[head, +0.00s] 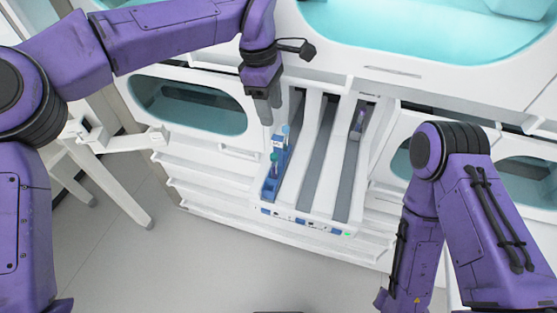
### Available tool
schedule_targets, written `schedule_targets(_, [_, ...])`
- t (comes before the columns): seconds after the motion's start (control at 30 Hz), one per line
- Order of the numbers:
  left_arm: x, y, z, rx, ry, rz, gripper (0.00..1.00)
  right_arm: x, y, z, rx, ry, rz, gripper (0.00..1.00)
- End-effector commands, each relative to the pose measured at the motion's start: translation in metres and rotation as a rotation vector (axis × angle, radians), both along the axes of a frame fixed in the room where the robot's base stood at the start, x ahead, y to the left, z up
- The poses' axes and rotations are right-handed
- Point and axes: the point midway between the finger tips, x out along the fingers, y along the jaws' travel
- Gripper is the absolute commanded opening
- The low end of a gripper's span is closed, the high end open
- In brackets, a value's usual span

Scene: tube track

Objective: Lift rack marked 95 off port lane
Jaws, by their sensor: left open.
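A narrow blue rack (268,188) stands in the leftmost lane of the white track (310,205), towards its near end. It holds a few tubes with blue, teal and purple parts, and a white label shows near its far end. Any number on it is too small to read. My left gripper (268,112) is open, with its fingers pointing down just beyond the far end of the blue rack, and appears empty. Whether it touches the rack cannot be told. My right arm hangs at the right, and its gripper is not in view.
A small dark rack with a purple tube (358,122) sits in the rightmost lane at its far end. The middle lane (322,150) looks empty. White machine housings with teal windows (190,105) surround the track. A white stand (110,150) is at the left; grey floor lies in front.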

Motion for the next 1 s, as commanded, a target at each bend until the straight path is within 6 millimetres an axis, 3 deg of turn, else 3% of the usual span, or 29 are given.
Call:
schedule_targets(0.5, [-0.010, -0.015, -0.074, 0.001, 0.001, 0.004, 0.53, 0.000, 0.000, 0.014, 0.000, 0.000, 0.000, 0.43])
schedule_targets(0.73, [-0.010, -0.016, -0.078, 0.000, -0.001, 0.003, 0.53, 0.000, 0.000, 0.013, 0.000, 0.000, 0.000, 0.43])
schedule_targets(0.77, [-0.010, -0.016, -0.078, 0.000, -0.001, 0.003, 0.47, 0.000, 0.000, 0.013, 0.000, 0.000, 0.000, 0.43])
schedule_targets(0.9, [-0.010, -0.017, -0.078, 0.000, -0.001, 0.003, 0.01, 0.000, 0.000, 0.013, 0.000, 0.000, 0.000, 0.43])
schedule_targets(1.0, [-0.010, -0.017, -0.077, 0.000, -0.001, 0.003, 0.00, 0.000, 0.000, 0.013, 0.000, 0.000, 0.000, 0.43])
